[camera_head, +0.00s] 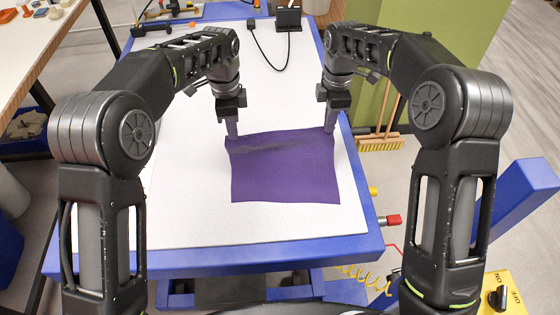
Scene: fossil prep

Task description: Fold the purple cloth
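The purple cloth (284,175) lies spread out on the white top of the blue-edged table (190,205). It is roughly square, with a dark crease or shadow just inside its far edge. My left gripper (232,131) points down at the cloth's far left corner. My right gripper (329,126) points down at its far right corner. Both fingertips meet or overlap the corners in this view. The fingers show edge-on, so I cannot tell whether they are closed on the fabric.
A black device (288,18) with a cable stands at the table's far edge. A wooden bench (30,45) is at the left. A broom (380,142) leans by a green panel (440,50) at the right. The white tabletop around the cloth is clear.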

